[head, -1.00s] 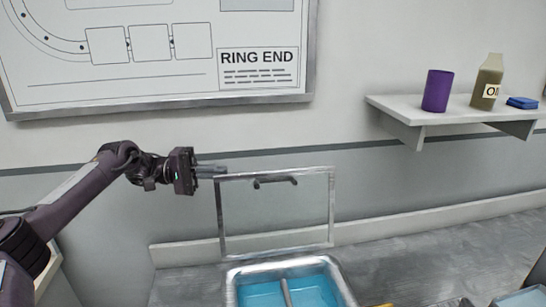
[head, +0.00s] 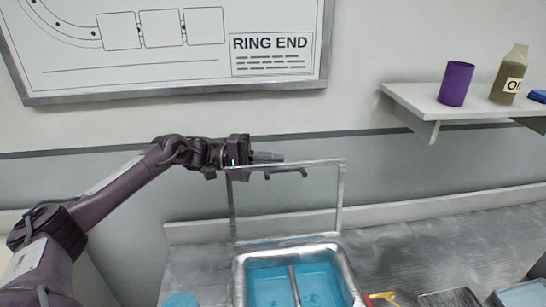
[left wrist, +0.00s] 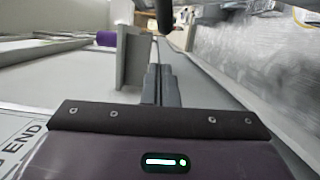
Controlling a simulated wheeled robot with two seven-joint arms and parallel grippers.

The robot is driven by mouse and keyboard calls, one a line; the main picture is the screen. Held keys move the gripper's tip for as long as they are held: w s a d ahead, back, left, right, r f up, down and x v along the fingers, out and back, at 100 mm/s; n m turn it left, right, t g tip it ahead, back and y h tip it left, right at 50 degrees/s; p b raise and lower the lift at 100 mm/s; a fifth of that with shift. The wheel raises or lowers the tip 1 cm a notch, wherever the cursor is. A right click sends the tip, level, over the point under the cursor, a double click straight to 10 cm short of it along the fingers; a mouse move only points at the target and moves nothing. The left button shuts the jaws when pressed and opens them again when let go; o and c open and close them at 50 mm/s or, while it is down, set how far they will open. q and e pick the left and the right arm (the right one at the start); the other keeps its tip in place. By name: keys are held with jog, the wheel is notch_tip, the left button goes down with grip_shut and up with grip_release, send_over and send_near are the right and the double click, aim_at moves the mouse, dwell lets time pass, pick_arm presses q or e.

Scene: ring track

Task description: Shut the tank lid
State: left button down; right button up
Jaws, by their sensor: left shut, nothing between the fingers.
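The tank (head: 240,278) is a metal-rimmed basin with blue liquid and a divider, low in the middle of the head view. Its lid (head: 340,205) is a clear panel in a metal frame, standing upright and open at the tank's back edge. A dark handle (head: 297,171) shows near the lid's top edge. My left gripper (head: 282,157) is shut and empty, level with the lid's top edge and overlapping it in the head view; I cannot tell whether they touch. The shut fingers also show in the left wrist view (left wrist: 160,85). My right gripper is not in view.
A wall shelf (head: 440,108) at the right holds a purple cup (head: 456,84), an oil bottle (head: 508,75) and a blue item (head: 538,96). A yellow object (head: 383,299) and a dark tray (head: 450,298) lie on the counter (head: 400,250) right of the tank.

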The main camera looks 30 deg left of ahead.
pick_arm(q)
jog(key=shift+s+d+p, duration=0.6)
jog(key=shift+s, duration=0.3)
jog(key=shift+r, duration=0.1)
jog(key=shift+s, duration=0.1)
